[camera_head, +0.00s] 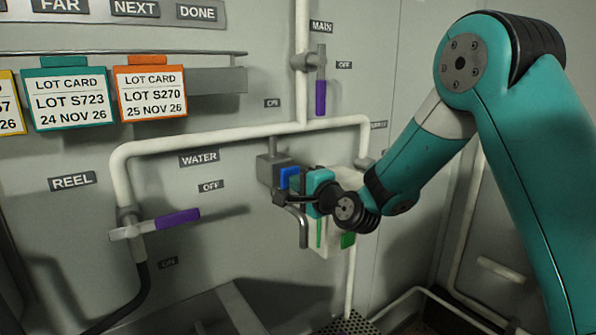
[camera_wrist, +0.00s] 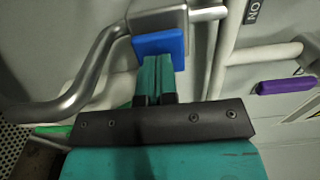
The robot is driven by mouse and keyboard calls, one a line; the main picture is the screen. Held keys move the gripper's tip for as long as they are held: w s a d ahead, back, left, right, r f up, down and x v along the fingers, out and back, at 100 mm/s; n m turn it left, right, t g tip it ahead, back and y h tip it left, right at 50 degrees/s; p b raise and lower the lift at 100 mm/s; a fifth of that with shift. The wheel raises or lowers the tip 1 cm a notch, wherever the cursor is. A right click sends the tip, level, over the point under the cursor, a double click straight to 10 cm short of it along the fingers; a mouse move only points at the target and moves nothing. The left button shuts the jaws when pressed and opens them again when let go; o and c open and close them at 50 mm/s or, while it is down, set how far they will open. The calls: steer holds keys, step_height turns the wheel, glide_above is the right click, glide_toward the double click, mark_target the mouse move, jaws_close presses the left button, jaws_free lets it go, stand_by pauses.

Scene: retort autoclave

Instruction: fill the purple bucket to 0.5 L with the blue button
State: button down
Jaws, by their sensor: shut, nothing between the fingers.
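The blue button (camera_head: 287,177) is on the grey tap block (camera_head: 268,168) on the wall. In the wrist view the blue button (camera_wrist: 158,43) shows just beyond my fingertips. My gripper (camera_head: 301,183) is shut and empty, its tips at the button's face. In the wrist view the closed teal fingers (camera_wrist: 155,68) overlap the button's lower edge; I cannot tell whether they press it. A metal spout (camera_head: 303,230) bends down from the block and also shows in the wrist view (camera_wrist: 75,85). No purple bucket is visible in either view.
White pipes (camera_head: 215,138) run around the tap. A purple-handled valve (camera_head: 320,97) is on the MAIN pipe, another (camera_head: 177,217) on the REEL line. A green item (camera_head: 348,240) is behind my gripper. Lot cards (camera_head: 150,92) hang at upper left. A perforated grate (camera_head: 352,325) lies below.

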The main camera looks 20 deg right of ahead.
steer(key=shift+w+a, duration=0.1)
steer(key=shift+w, duration=0.1)
steer(key=shift+p+x, duration=0.6)
steer(key=shift+x, duration=0.2)
steer(key=shift+w+r, duration=0.1)
steer(key=shift+w, duration=0.15)
steer(key=shift+r, duration=0.15)
stand_by(3.1)
